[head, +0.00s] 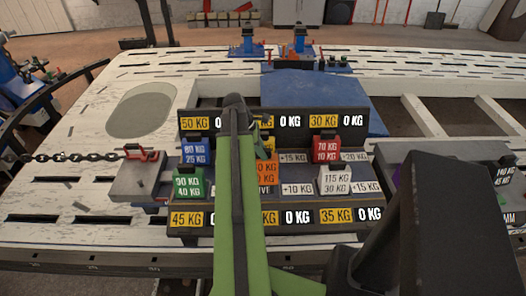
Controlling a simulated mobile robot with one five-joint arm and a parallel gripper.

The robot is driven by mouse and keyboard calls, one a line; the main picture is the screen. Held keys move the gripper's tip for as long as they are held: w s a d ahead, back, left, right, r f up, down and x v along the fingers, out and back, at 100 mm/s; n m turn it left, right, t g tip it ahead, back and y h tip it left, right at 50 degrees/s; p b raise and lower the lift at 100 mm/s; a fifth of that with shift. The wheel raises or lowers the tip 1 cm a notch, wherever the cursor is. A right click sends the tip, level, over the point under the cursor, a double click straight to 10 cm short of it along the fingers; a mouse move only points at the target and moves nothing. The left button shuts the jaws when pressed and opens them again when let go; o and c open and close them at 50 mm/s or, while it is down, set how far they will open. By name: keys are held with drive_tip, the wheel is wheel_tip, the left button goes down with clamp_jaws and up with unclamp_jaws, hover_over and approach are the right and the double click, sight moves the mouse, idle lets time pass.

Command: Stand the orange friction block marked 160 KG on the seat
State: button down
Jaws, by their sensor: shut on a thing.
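The orange friction block (265,172) shows in the middle of the dark stepped rack, partly hidden behind my green arm. Its marking ends in 60 KG; the first digit is hidden. My gripper (238,112) is over the rack at the arm's dark end, shut on what appears to be this block. Its fingertips are hidden by the arm. I cannot tell whether the block touches the rack or is held above it. No part is clearly labelled as the seat; a grey slab (130,182) with a chain and red clamp lies left of the rack.
Blue (195,153) and green (188,187) blocks stand left of the orange one. Red (325,148) and white (335,181) blocks stand to the right. A dark marked block (504,172) is at the right edge. The white slotted bench top (95,130) has free room at left.

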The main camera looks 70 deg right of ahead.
sight(262, 165)
wheel_tip(262, 165, down, 8)
drive_tip(key=b, duration=0.6)
drive_tip(key=shift+r+b, duration=0.1)
drive_tip(key=shift+b, duration=0.3)
drive_tip(key=shift+r, duration=0.1)
drive_tip(key=c, duration=1.1)
unclamp_jaws()
drive_tip(key=p+v, duration=1.6)
drive_tip(key=v, duration=0.1)
drive_tip(key=shift+r, duration=0.2)
drive_tip(key=shift+a, duration=0.1)
